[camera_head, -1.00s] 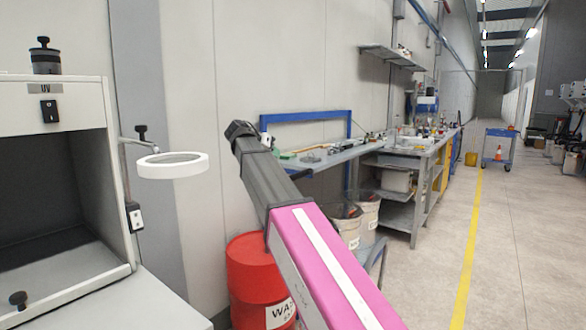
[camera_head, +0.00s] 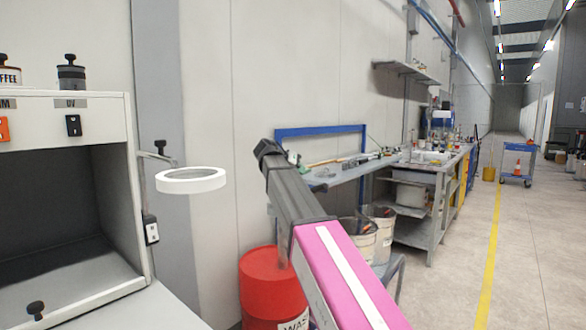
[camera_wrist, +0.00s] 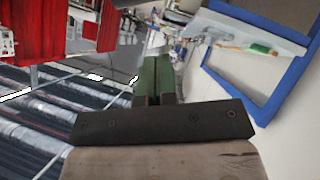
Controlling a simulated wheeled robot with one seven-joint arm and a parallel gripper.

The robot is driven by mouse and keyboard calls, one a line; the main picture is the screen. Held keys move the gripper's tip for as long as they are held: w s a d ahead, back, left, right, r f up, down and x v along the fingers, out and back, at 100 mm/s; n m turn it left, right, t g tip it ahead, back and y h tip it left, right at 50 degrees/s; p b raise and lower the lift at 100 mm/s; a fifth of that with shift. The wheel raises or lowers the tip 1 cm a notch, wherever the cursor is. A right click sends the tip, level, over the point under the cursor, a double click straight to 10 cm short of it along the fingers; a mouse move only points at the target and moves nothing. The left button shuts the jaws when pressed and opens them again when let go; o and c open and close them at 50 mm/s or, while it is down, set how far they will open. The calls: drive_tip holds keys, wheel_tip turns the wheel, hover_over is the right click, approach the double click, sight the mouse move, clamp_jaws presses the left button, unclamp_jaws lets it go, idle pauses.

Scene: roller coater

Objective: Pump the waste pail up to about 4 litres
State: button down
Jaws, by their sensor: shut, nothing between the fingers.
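In the head view, two whitish pails stand under the bench, the nearer pail (camera_head: 359,245) partly behind my arm and the farther pail (camera_head: 383,228) beside it. Darker rims or contents show at their tops; their labels and fill level are unreadable. A red drum (camera_head: 262,272) stands to their left, its white label showing "WAS". I cannot tell which is the waste pail, and no pump is clearly visible. My arm reaches up in front of the drum and bench. In the wrist view my gripper (camera_wrist: 155,72) is shut and empty, apart from the pails.
A grey cabinet (camera_head: 120,112) with an open front fills the left, with a white ring lamp (camera_head: 190,180) beside it. A blue frame (camera_head: 320,130) backs the bench (camera_head: 345,172). Red equipment (camera_wrist: 95,30) shows in the wrist view.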

drive_tip(key=d+f, duration=0.4)
drive_tip(key=f, duration=0.1)
drive_tip(key=shift+w+d+f, duration=0.2)
drive_tip(key=shift+w+d, duration=0.05)
drive_tip(key=shift+w, duration=0.2)
